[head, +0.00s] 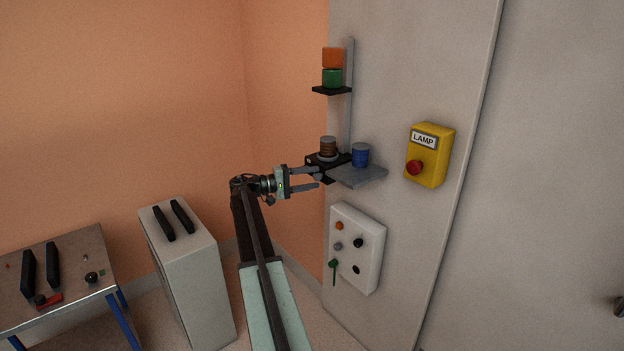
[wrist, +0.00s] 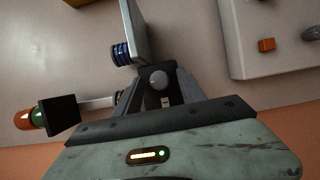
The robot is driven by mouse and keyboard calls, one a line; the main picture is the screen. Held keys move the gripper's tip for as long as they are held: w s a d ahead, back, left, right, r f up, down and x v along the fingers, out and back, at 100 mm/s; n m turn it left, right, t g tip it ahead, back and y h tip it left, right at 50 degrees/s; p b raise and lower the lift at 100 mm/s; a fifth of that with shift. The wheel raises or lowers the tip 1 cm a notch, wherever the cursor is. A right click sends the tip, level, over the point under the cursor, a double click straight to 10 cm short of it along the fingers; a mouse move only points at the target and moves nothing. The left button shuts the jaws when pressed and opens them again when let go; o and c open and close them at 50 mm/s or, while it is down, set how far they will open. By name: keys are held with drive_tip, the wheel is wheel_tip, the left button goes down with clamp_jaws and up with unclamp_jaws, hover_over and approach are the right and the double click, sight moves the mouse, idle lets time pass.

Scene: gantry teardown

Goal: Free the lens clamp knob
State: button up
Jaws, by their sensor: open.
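A round grey knob (wrist: 158,79) sits on a black clamp block in the wrist view; I take it for the lens clamp knob. My gripper (wrist: 160,92) is open, with one dark finger on either side of the knob. I cannot tell whether the fingers touch it. In the head view my gripper (head: 318,179) points right at the black clamp on the wall post, just below a copper-brown cylinder (head: 328,147). The knob cannot be made out clearly there.
A blue cylinder (head: 360,154) stands on a grey shelf (head: 362,177) close to the clamp. Orange and green (head: 332,78) cylinders sit on a black bracket above. A yellow lamp box (head: 428,155) and a white control panel (head: 356,247) are on the wall. A table (head: 82,262) and white cabinet stand left.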

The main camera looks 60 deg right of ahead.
drive_tip(key=v, duration=0.7)
drive_tip(key=shift+w+a, duration=0.2)
drive_tip(key=shift+a, duration=0.05)
drive_tip(key=w+a+f+n+t, duration=0.1)
drive_tip(key=w+a+f+t, duration=0.15)
drive_tip(key=a, duration=0.45)
drive_tip(key=w+a+f+n+t+h, duration=0.1)
drive_tip(key=w+a+n, duration=0.1)
drive_tip(key=w+a, duration=0.35)
drive_tip(key=w+a+f+n+t, duration=0.1)
drive_tip(key=w+a+t, duration=0.1)
drive_tip(key=a, duration=0.6)
drive_tip(key=s+a+f+n+t+y, duration=0.1)
drive_tip(key=s+a+f+t+y, duration=0.3)
drive_tip(key=a, duration=1)
drive_tip(key=s+a+f+n+y, duration=0.2)
drive_tip(key=a+f+y, duration=0.55)
drive_tip(key=a, duration=0.65)
drive_tip(key=s+a+f+n+t+y, duration=0.1)
drive_tip(key=s+a+f+t+y, duration=0.15)
drive_tip(key=a+f, duration=0.85)
drive_tip(key=a+r+p, duration=0.3)
drive_tip(key=r+p, duration=1.1)
drive_tip(key=r, duration=0.3)
drive_tip(key=shift+w+a+y, duration=0.2)
drive_tip(key=shift+y, duration=0.1)
